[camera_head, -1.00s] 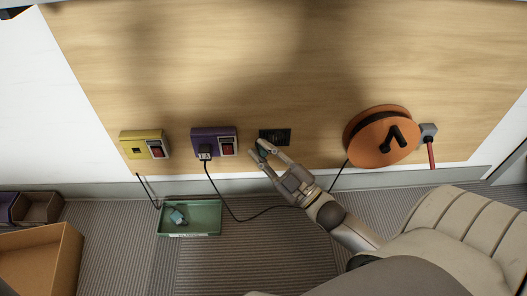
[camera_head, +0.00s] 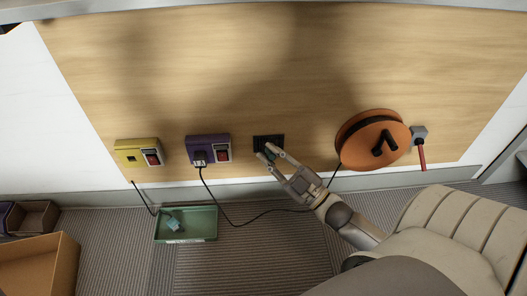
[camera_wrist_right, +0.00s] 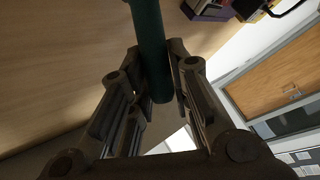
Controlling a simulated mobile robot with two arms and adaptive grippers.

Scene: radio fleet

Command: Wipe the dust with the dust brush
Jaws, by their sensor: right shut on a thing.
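My right gripper (camera_head: 268,152) is at the small dark panel (camera_head: 262,138) low on the wooden wall board, overlapping its lower edge. In the right wrist view, the gripper (camera_wrist_right: 158,85) is shut on a dark green round handle (camera_wrist_right: 149,45), which I take to be the dust brush. The handle's far end runs out of the top of that view. The brush head is hidden or too small to make out in the head view. I cannot make out any dust on the dark panel. My left gripper is not in view.
A purple switch box (camera_head: 209,148) with a plugged black cable and a yellow switch box (camera_head: 139,153) are to the left. An orange cable reel (camera_head: 371,139) is to the right. A green tray (camera_head: 187,239) and cardboard box (camera_head: 40,263) are on the floor.

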